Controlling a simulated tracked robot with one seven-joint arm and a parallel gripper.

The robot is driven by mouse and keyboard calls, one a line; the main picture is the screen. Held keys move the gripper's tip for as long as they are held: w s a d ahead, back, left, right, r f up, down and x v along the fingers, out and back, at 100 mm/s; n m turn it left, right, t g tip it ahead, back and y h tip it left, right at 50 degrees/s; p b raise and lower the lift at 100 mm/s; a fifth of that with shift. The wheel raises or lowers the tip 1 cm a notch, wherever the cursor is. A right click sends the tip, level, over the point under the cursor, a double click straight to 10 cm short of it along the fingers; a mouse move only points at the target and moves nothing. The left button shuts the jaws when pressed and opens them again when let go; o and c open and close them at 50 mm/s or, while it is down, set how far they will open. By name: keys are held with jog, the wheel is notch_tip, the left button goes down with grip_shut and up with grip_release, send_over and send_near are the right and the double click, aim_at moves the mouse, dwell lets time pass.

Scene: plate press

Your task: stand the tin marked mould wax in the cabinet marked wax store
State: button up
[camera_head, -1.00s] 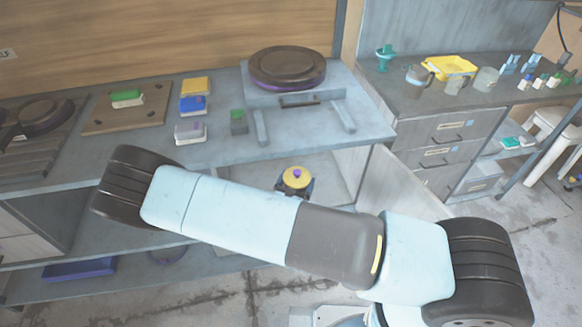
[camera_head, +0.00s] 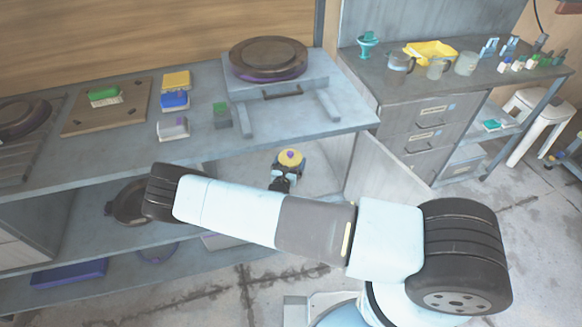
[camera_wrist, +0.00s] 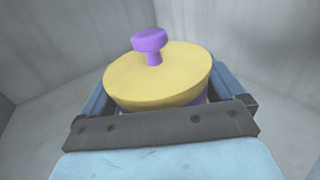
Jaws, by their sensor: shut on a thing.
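A round tin with a yellow lid and a purple knob (camera_head: 290,156) is in my gripper (camera_head: 284,180). In the wrist view the tin (camera_wrist: 158,75) stands upright between the fingers, which are shut on it. Most of its side and any marking are hidden. In the head view the tin and gripper are at an open cabinet (camera_head: 325,163) under the bench's right end. The cabinet's pale door (camera_head: 382,168) stands open to the right. Grey walls surround the tin in the wrist view. No wax store label is readable, and I cannot tell whether the tin touches the cabinet floor.
The bench top (camera_head: 310,130) overhangs the tin and carries a round dark plate (camera_head: 268,60) on a stand and several coloured blocks. A dark pan (camera_head: 128,203) sits on the lower shelf. A drawer unit (camera_head: 430,125) stands right of the open door.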

jog(key=shift+w+f, duration=0.25)
jog(key=shift+f, duration=1.5)
jog(key=shift+f, duration=0.1)
jog(key=o, duration=0.7)
jog(key=shift+s, duration=0.15)
jog(key=v, duration=1.1)
jog(key=shift+s+a, duration=0.1)
jog(key=shift+s, duration=0.3)
